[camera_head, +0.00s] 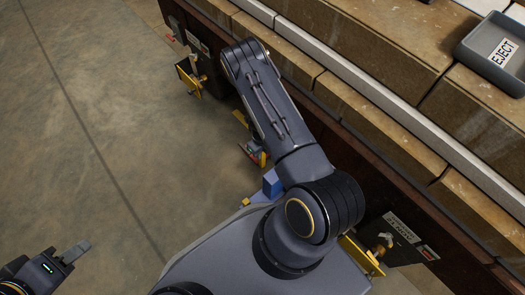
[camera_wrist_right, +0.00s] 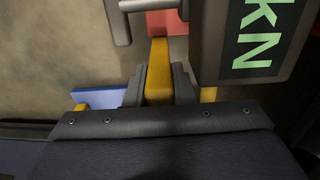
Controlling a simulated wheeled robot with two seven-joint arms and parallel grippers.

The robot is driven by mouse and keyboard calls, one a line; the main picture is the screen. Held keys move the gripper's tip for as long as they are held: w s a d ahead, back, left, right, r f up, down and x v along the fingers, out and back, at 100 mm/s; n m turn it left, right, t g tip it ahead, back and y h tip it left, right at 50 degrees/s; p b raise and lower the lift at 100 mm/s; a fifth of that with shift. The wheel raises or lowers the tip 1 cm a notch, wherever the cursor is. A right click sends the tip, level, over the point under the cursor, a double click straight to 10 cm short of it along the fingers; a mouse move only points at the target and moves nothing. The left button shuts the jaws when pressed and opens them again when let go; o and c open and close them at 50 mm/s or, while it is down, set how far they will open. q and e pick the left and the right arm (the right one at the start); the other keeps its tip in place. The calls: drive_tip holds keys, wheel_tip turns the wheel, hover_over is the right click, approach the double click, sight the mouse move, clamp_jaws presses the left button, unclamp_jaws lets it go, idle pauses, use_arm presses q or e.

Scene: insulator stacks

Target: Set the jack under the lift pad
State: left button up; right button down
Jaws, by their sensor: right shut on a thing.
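In the right wrist view my right gripper (camera_wrist_right: 158,86) is shut on a yellow bar (camera_wrist_right: 158,56), one grey finger on each side. A red part (camera_wrist_right: 166,23) lies just beyond the bar. A dark housing with green "KN" lettering (camera_wrist_right: 250,35) is beside it; these look like parts of the jack. In the head view a small red and grey piece (camera_head: 250,152) shows beside my arm, which hides the right gripper. Yellow brackets, possibly lift pads, stick out from the dark beam at the upper left (camera_head: 188,76) and lower right (camera_head: 361,254). My left gripper (camera_head: 74,252) is at the lower left, apart from everything.
The dark beam (camera_head: 400,200) runs diagonally below tan blocks (camera_head: 375,45). A grey tray labelled "EJECT" (camera_head: 477,50) sits at the upper right. A blue block (camera_head: 271,183) is beside my arm. Concrete floor (camera_head: 90,130) at left is clear.

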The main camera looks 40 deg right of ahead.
drive_tip(key=shift+d, duration=0.45)
drive_tip(key=c, duration=1.2)
unclamp_jaws()
drive_tip(key=shift+c, duration=0.2)
drive_tip(key=shift+a+r, duration=0.1)
wheel_tip(320, 180, up, 7)
drive_tip(key=p, duration=0.3)
drive_tip(key=shift+r+p, duration=0.3)
drive_tip(key=shift+r, duration=0.05)
